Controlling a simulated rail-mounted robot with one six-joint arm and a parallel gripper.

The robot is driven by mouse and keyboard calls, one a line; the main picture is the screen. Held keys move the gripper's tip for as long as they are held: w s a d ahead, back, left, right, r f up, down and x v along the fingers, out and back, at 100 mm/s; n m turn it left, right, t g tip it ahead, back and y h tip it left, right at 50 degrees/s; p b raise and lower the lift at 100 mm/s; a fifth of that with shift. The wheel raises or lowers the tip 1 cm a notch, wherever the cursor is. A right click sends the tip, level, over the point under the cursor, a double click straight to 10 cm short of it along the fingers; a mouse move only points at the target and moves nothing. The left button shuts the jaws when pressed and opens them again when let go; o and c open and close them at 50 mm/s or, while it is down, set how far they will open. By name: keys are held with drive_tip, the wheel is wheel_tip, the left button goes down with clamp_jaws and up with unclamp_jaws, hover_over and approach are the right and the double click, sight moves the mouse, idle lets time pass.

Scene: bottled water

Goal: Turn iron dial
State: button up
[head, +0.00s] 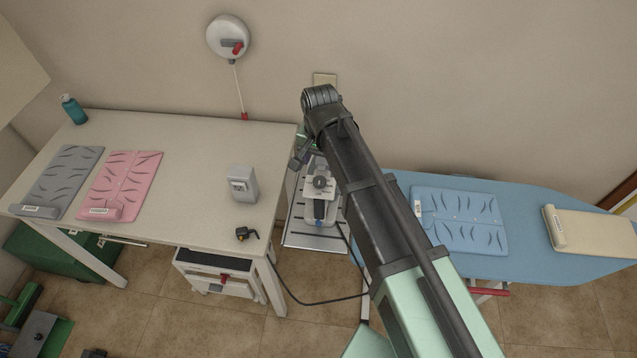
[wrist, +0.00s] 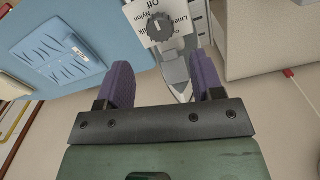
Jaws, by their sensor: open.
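The iron (head: 320,211) sits on a grey slotted rest between the white table and the blue ironing board. Its dark round dial (head: 320,182) is on a light label plate. In the wrist view, the dial (wrist: 158,27) shows near the top, with the words "Off", "Nylon", "Silk" and "Linen" around it. My gripper (wrist: 164,72) has two purple fingers spread apart with nothing between them. The dial appears beyond the fingertips, between their lines and apart from them. In the head view my arm partly covers the area right of the iron.
The white table (head: 190,145) on the left holds folded grey and pink cloths, a bottle and a small grey box. The ironing board (head: 370,180) on the right holds blue and cream cloths. A black cord (head: 310,303) runs from the iron along the floor.

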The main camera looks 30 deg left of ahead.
sight(320, 180)
wheel_tip(320, 180, down, 8)
drive_tip(key=b, duration=0.6)
drive_tip(key=shift+r, duration=0.25)
drive_tip(key=c, duration=0.9)
drive_tip(key=shift+n, duration=0.4)
drive_tip(key=n, duration=0.2)
drive_tip(key=shift+n, duration=2.3)
